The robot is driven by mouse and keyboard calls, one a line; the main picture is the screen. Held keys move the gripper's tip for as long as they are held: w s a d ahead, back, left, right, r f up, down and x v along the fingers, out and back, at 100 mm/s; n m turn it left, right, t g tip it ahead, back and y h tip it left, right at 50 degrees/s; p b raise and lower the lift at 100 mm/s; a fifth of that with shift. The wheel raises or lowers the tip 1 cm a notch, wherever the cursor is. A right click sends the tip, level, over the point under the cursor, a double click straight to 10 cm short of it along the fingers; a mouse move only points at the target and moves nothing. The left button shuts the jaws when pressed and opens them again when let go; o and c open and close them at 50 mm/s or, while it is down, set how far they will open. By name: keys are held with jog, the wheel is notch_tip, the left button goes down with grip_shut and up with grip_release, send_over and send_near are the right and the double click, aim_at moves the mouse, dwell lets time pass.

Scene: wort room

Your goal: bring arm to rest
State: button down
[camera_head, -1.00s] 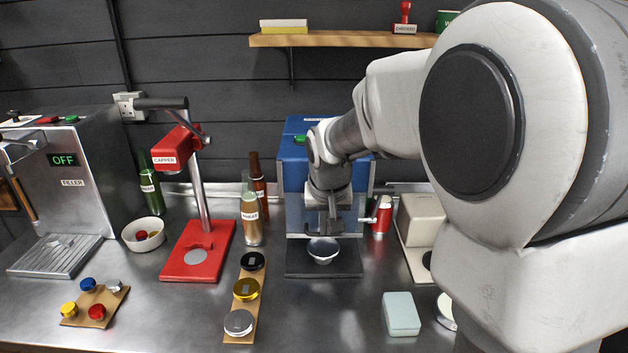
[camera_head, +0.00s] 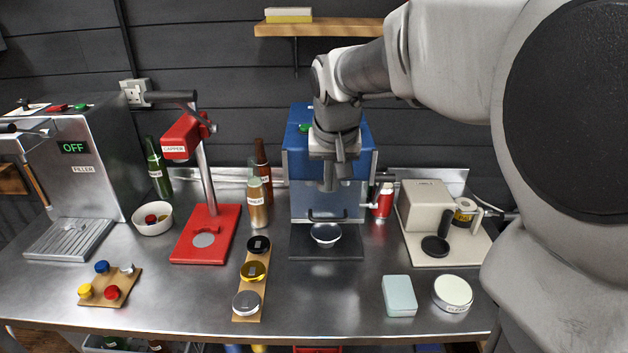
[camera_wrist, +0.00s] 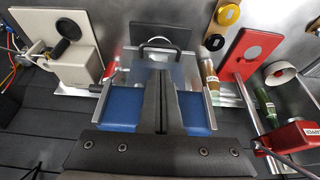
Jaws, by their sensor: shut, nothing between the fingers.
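My gripper (camera_head: 332,180) is shut and empty. In the head view it points down in front of the upper part of the blue machine (camera_head: 298,160), above the small metal bowl (camera_head: 325,234) on that machine's dark base. My arm comes in from the right and covers the upper right of the picture. In the wrist view my gripper's fingers (camera_wrist: 161,75) are together, with the blue machine (camera_wrist: 198,110) below and around them. I cannot tell how far the fingers are from the machine.
The red capper (camera_head: 205,240), bottles (camera_head: 258,205) and filler (camera_head: 80,165) stand left of the blue machine. A beige appliance (camera_head: 425,205) stands right of it. A wall shelf (camera_head: 335,27) is behind my arm. The front middle of the steel bench (camera_head: 330,300) is clear.

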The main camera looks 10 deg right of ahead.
jog(key=s+r, duration=0.4)
jog(key=s, duration=0.7)
jog(key=s+f+n+t, duration=0.1)
jog(key=s+f, duration=0.3)
jog(key=s, duration=0.7)
jog(key=shift+s+f+n+y, duration=0.2)
jog(key=shift+s+n+y, duration=0.15)
jog(key=shift+n, duration=0.25)
